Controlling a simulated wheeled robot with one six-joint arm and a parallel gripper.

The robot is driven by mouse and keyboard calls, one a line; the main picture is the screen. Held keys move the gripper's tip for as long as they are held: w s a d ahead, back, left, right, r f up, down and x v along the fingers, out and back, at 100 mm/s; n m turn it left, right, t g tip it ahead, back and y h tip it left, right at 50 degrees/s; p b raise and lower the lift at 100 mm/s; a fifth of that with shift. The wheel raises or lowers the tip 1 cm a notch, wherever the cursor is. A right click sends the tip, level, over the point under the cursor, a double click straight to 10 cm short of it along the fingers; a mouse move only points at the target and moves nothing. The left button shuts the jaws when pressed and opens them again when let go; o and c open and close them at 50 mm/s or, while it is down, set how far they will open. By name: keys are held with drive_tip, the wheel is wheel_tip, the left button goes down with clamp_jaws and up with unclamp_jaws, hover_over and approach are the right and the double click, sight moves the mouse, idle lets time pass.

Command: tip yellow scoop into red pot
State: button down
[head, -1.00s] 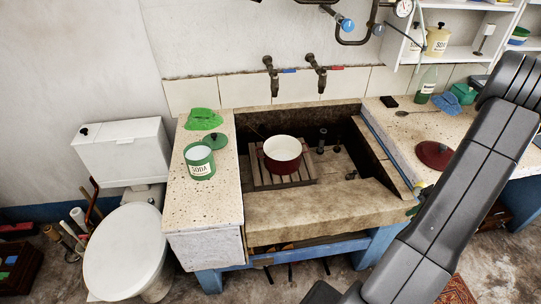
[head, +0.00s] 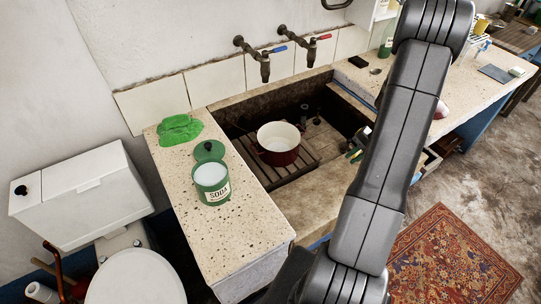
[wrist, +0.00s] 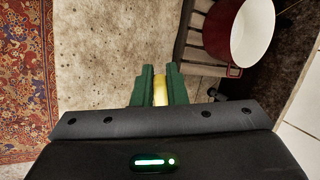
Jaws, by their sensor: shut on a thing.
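The red pot (head: 280,157), white inside, stands upright on a slatted wooden rack in the stone trough. No contents show in it. The pot also shows at the upper right of the wrist view (wrist: 213,38). My gripper (wrist: 160,88) has green fingers shut on a narrow yellow piece, the yellow scoop's handle (wrist: 160,91). The scoop's bowl is hidden, so its tilt and load cannot be told. In the head view my gripper (head: 356,153) is mostly behind my arm, to the right of the pot and apart from it.
A green soda tin (head: 212,190) with white powder stands open on the left ledge (head: 232,228), beside its green lid (head: 209,150) and a green cloth (head: 179,129). Two taps (head: 263,66) overhang the trough's back. The front stone rim (head: 310,203) is clear.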

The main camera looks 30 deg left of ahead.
drive_tip(key=s+a+f+m+t+b, duration=0.1)
drive_tip(key=s+a+f+b, duration=0.1)
drive_tip(key=a, duration=0.7)
drive_tip(key=s+a+f+m+t+b, duration=0.1)
drive_tip(key=s+a, duration=0.3)
drive_tip(key=a, duration=0.5)
drive_tip(key=s+a+f+m+t+b, duration=0.1)
drive_tip(key=s+a+f+b, duration=0.2)
drive_tip(key=a, duration=0.7)
drive_tip(key=shift+f+h, duration=0.3)
drive_tip(key=shift+f, duration=0.1)
